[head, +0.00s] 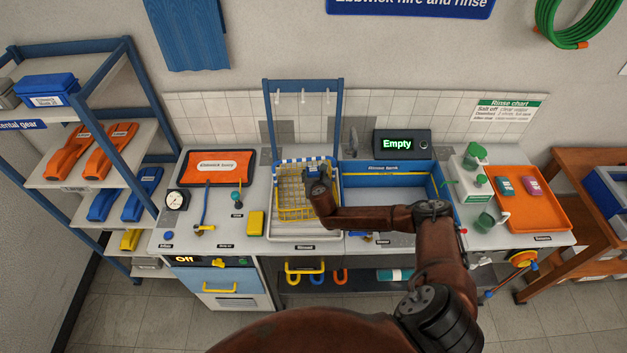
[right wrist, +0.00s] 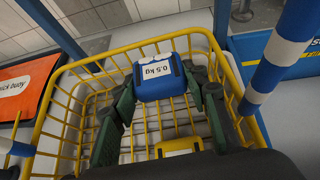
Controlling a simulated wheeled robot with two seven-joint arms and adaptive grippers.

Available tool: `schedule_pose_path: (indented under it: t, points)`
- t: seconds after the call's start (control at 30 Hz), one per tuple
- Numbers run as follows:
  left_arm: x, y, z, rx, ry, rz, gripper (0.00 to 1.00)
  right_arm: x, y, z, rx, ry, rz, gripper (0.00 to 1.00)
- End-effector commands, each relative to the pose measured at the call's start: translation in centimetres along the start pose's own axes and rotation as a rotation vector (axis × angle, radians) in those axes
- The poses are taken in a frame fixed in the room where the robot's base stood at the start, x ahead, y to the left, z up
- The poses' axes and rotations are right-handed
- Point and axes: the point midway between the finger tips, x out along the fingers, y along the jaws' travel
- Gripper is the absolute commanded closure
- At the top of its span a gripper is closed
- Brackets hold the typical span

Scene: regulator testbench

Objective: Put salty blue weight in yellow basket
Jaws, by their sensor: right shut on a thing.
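The blue weight (right wrist: 158,82) carries a white "0.5 kg" label and sits between the fingers of my right gripper (right wrist: 162,92) in the right wrist view. The right gripper is shut on it. The yellow wire basket (right wrist: 52,118) surrounds the weight and fingers in that view. In the head view the right gripper (head: 318,182) is over the right part of the basket (head: 290,205), mostly hiding the weight. I cannot tell whether the weight touches the basket floor. A yellow piece with a pale label (right wrist: 180,147) shows below the weight. My left gripper is not in view.
A blue rinse tank (head: 365,168) adjoins the basket on the right, with a display reading "Empty" (head: 397,143) behind. A blue frame with hooks (head: 266,110) rises behind the basket. An orange mat (head: 215,167) lies left and an orange tray (head: 535,212) right.

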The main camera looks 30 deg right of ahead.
Motion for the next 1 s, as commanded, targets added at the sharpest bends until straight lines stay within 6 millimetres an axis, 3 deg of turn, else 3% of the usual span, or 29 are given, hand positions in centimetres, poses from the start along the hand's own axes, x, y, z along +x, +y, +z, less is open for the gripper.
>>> schedule_pose_path:
  t: [0.03,0.2,1.0]
  points:
    - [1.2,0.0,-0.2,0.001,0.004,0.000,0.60,0.6,0.1,-0.8,0.000,-0.002,0.001,1.00]
    - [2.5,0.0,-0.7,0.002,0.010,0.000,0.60,1.2,0.2,-1.8,-0.001,-0.002,0.002,1.00]
    - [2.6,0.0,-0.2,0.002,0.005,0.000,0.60,1.7,0.3,-2.7,-0.002,-0.003,0.003,1.00]
